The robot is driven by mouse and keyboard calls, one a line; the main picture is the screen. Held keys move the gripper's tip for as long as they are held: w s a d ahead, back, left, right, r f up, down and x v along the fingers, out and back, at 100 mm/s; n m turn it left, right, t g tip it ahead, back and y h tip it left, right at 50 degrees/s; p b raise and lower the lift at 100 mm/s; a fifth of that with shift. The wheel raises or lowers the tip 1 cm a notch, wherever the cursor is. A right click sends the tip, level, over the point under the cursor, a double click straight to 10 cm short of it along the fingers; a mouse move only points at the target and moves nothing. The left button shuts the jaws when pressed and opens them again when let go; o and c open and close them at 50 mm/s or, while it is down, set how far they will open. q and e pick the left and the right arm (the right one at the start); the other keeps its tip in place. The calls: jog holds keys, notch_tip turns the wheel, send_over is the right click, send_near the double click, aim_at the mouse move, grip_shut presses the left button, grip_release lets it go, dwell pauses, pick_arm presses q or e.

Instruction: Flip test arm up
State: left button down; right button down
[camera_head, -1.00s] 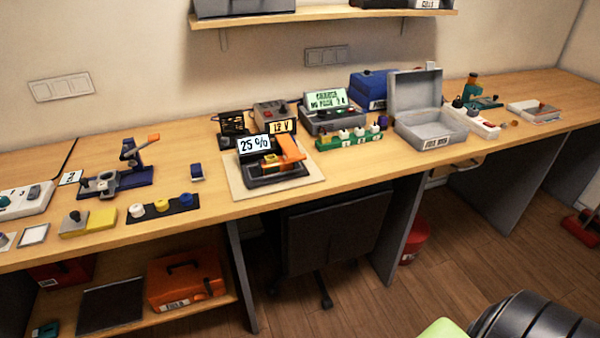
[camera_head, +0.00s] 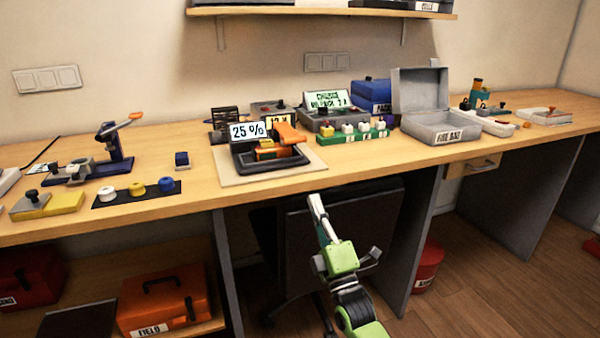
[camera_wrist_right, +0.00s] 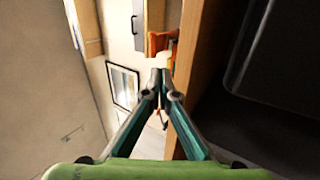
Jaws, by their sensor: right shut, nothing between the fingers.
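A black tester (camera_head: 241,160) with a "25 %" display (camera_head: 250,131) sits on a pale mat near the bench's front edge. Its orange test arm (camera_head: 288,133) lies low over its right side. My right gripper (camera_head: 313,199) is shut and empty, in front of the bench edge and below the tester, pointing up toward it. In the right wrist view its fingertips (camera_wrist_right: 161,77) meet, and an orange part (camera_wrist_right: 161,42) shows beyond them, apart from them. My left gripper is not in view.
The bench's front edge (camera_head: 340,170) lies between my right gripper and the tester. A green block with several knobs (camera_head: 352,139) and an open grey box (camera_head: 440,127) stand to the right. A black chair (camera_head: 275,240) is under the bench. A second orange-levered device (camera_head: 115,150) stands left.

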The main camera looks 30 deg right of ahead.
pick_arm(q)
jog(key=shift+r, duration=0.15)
pick_arm(e)
jog(key=shift+s+d+r+h, duration=0.1)
jog(key=shift+s+r+h, duration=0.2)
jog(key=shift+r, duration=0.3)
jog(key=shift+w, duration=0.15)
jog(key=x, duration=1.2)
jog(key=shift+w+r, duration=0.5)
jog(key=shift+w, duration=0.15)
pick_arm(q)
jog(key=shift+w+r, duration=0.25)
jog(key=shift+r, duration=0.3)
pick_arm(e)
jog(key=shift+r, duration=0.15)
